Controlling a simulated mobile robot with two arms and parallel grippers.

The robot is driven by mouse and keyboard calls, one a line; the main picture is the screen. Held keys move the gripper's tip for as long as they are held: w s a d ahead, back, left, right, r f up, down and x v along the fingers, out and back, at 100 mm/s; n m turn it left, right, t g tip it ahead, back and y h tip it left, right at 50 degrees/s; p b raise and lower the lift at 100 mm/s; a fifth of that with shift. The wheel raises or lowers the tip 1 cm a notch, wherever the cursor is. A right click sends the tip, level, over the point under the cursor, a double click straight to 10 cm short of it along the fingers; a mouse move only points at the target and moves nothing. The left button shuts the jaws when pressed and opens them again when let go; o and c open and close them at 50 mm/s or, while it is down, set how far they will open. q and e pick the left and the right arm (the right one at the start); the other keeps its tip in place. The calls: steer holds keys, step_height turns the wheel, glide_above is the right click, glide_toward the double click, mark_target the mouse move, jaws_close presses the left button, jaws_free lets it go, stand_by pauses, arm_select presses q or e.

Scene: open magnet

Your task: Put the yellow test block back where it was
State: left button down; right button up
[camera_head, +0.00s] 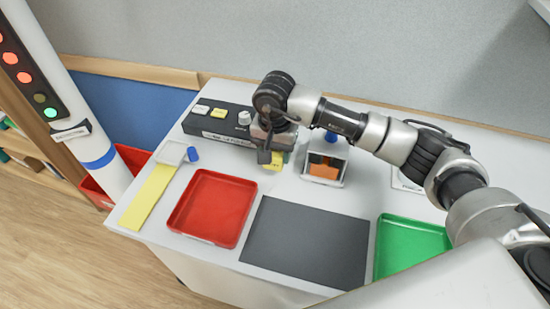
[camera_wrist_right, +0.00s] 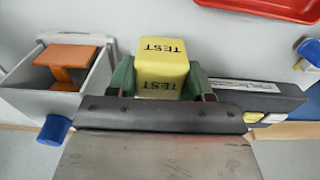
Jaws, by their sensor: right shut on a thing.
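The yellow test block (camera_wrist_right: 162,68), marked TEST, is held in my right gripper (camera_wrist_right: 160,84). Dark green pieces flank it on both sides in the right wrist view. In the head view, my right gripper (camera_head: 268,152) points down just in front of the right end of a black panel (camera_head: 215,122), and only a bit of the yellow block (camera_head: 274,166) shows below it. I cannot tell whether the block touches the tabletop or the panel. My left gripper is not in view.
A grey bin (camera_head: 344,172) with an orange piece (camera_head: 324,169) stands close right of the gripper. A red tray (camera_head: 205,206), a dark mat (camera_head: 285,238) and a green tray (camera_head: 405,245) lie in front. A yellow strip (camera_head: 148,196) lies at the left edge.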

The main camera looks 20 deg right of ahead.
mark_target(275, 163)
step_height(275, 163, down, 4)
steer(key=shift+r+p, duration=0.1)
steer(key=shift+p, duration=0.7)
steer(key=shift+f, duration=0.25)
steer(key=shift+f+b, duration=0.1)
steer(key=shift+b, duration=0.25)
steer(key=o, duration=1)
steer(key=shift+c, duration=0.2)
